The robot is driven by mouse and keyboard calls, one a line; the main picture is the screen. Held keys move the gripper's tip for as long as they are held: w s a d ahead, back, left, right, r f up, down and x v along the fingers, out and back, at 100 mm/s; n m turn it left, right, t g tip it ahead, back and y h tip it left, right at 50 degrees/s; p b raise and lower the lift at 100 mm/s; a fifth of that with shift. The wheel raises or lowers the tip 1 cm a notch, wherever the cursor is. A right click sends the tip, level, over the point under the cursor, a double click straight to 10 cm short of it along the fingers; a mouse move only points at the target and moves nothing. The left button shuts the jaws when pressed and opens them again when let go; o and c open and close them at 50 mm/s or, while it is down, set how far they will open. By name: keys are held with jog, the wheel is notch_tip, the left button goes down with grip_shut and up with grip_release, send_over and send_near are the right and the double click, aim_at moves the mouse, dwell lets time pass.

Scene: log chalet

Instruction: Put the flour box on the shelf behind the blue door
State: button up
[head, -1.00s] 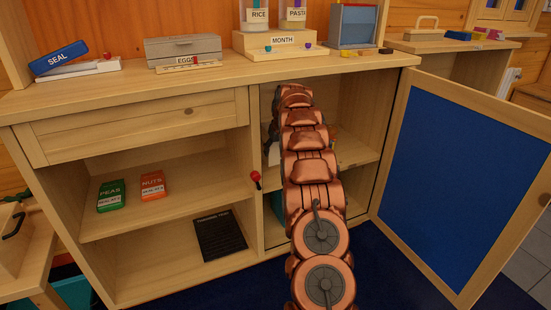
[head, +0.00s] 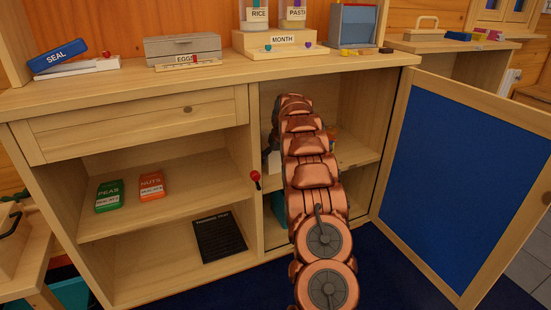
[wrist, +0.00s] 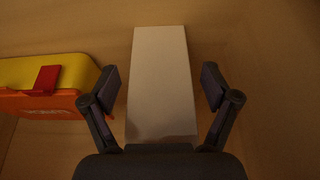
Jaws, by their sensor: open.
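The blue door (head: 462,180) stands swung open to the right of the cabinet, its blue panel facing out. My arm reaches into the compartment behind it, and its end is hidden there in the head view. In the wrist view my gripper (wrist: 161,88) is open, with one finger on each side of a plain pale box (wrist: 160,75). No label shows on this box, so I cannot tell from its face that it is the flour box. A sliver of something white (head: 273,162) shows left of my arm on the compartment's shelf (head: 355,156).
A yellow and orange box with a red clasp (wrist: 45,78) is close to the left finger. A teal thing (head: 278,206) sits low in the compartment. The left shelves hold a green peas packet (head: 109,196) and an orange nuts packet (head: 152,186).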

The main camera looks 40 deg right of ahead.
jog(key=p+v, duration=0.1)
jog(key=v, duration=0.2)
jog(key=shift+w, duration=0.1)
jog(key=shift+s+r, duration=0.2)
jog(key=shift+s, duration=0.05)
jog(key=s+a+p, duration=0.3)
jog(key=s+a, duration=0.1)
jog(key=s, duration=0.7)
jog(key=shift+f, duration=0.2)
dwell(0.8)
